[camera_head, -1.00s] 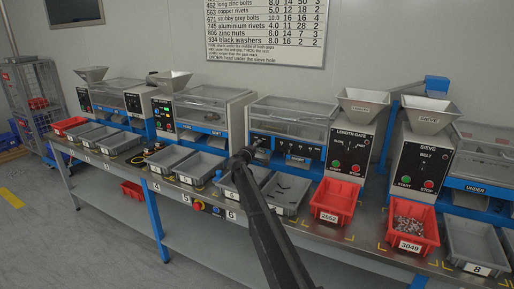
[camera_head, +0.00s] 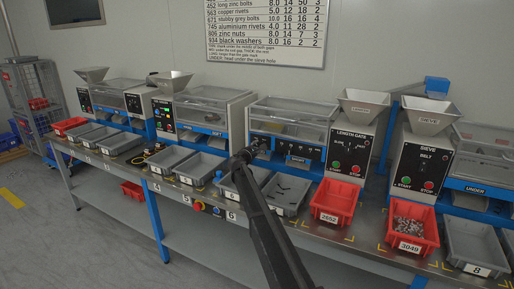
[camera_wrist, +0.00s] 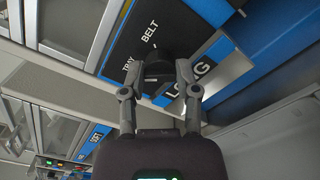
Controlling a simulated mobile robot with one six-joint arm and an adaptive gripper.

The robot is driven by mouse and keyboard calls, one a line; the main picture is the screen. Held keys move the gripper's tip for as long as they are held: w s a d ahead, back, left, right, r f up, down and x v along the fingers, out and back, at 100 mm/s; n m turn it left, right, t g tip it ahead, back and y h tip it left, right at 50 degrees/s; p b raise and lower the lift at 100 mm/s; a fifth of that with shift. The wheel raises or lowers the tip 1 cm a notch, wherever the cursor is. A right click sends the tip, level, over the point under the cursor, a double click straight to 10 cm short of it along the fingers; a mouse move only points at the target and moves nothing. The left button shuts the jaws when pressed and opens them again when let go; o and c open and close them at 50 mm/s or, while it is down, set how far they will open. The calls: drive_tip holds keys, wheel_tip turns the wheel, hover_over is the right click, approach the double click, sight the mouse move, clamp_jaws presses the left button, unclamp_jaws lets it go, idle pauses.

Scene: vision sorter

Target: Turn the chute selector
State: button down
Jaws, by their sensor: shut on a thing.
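The chute selector, a dark knob (camera_wrist: 157,72), sits on a black panel (camera_wrist: 150,32) marked TRAY and BELT in the wrist view. A blue strip marked LONG (camera_wrist: 192,84) lies beside it. My gripper (camera_wrist: 161,70) has its two fingers closed on the knob from either side. The knob's pointer is not clear, so I cannot tell its setting. In the camera_head view, my gripper (camera_head: 247,152) reaches the front of the length gate machine (camera_head: 290,130), and my arm hides part of the panel.
The length gate's control box (camera_head: 350,150) stands to the right, with green and red buttons. Red bins (camera_head: 332,217) and grey trays (camera_head: 284,211) line the bench front below my gripper. The sieve machine (camera_head: 424,165) is farther right.

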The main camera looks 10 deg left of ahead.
drive_tip(key=shift+w+n, duration=0.1)
drive_tip(key=shift+n, duration=0.3)
drive_tip(key=shift+c, duration=1.8)
unclamp_jaws()
drive_tip(key=v, duration=1.2)
